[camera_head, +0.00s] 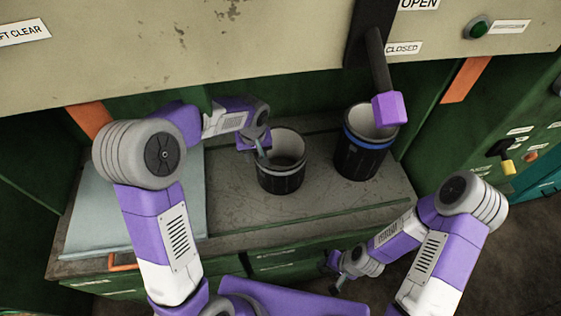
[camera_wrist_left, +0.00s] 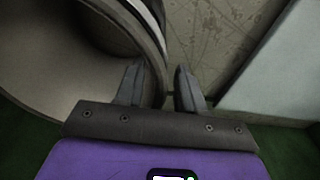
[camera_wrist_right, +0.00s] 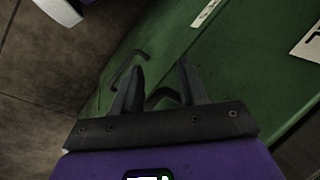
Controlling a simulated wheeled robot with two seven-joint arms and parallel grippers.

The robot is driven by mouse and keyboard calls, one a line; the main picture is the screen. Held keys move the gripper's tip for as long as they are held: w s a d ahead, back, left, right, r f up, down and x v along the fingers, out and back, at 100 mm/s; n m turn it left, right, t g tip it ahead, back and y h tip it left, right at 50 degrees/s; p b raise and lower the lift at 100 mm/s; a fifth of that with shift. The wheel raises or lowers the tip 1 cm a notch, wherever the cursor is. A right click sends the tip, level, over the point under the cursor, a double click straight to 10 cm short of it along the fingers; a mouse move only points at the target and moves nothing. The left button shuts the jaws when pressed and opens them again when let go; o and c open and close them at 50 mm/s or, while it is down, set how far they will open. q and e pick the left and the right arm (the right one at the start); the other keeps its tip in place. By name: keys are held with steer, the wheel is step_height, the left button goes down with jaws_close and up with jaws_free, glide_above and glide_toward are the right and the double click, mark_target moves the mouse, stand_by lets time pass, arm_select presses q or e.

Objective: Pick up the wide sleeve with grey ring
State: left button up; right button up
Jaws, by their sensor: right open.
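The wide sleeve with grey ring (camera_head: 281,178) is a black, open-topped cylinder with a grey band, standing upright on the worktop. My left gripper (camera_head: 262,155) is at the left part of its rim. In the left wrist view my left gripper (camera_wrist_left: 161,80) is open, with one finger inside the sleeve (camera_wrist_left: 60,75) and the other outside, the wall between them. A small gap shows beside the outer finger. My right gripper (camera_head: 338,280) is low in front of the cabinet; in the right wrist view (camera_wrist_right: 160,75) it is open and empty.
A taller black sleeve with a blue ring (camera_head: 364,150) stands to the right, under a lever with a purple handle (camera_head: 389,108). A pale mat (camera_head: 100,215) covers the worktop's left part. The grey worktop (camera_head: 235,205) is bare around the sleeves. Green cabinet walls enclose the sides.

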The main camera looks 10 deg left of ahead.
arm_select(q)
steer(key=shift+c, duration=0.4)
jaws_close()
steer(key=shift+w+r, duration=0.1)
steer(key=shift+r, duration=0.05)
stand_by(0.8)
